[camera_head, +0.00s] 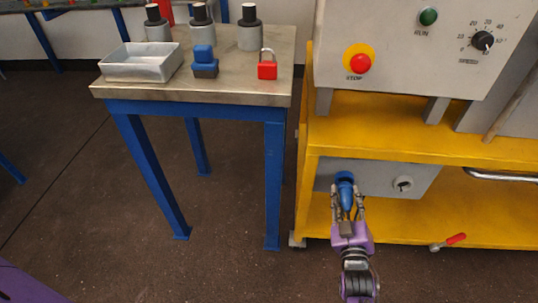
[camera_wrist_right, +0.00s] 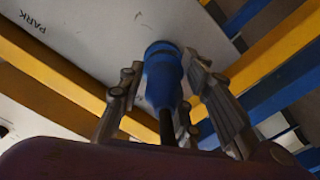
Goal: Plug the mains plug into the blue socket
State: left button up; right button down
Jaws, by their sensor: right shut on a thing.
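The mains plug is a blue cylinder (camera_head: 345,184) in front of the grey lower panel of the yellow machine. It also shows in the right wrist view (camera_wrist_right: 162,78), with a dark cable running back from it. My right gripper (camera_head: 347,200) is shut on the plug, one finger on each side, which also shows in the right wrist view (camera_wrist_right: 164,98). The plug's front end is at or close to the panel. I cannot make out a separate blue socket; the plug may hide it. I cannot tell whether the plug is seated. My left gripper is out of view.
A red-handled lever (camera_head: 449,242) sits lower right. A table (camera_head: 240,88) on the left holds a metal tray (camera_head: 141,68), red padlock (camera_head: 267,68) and blue-and-grey block (camera_head: 204,60).

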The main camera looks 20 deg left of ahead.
jog(key=shift+w+a, duration=0.1)
jog(key=shift+w, duration=0.15)
jog(key=shift+b+x, duration=0.45)
jog(key=shift+x, duration=0.55)
jog(key=c, duration=1.2)
grip_release()
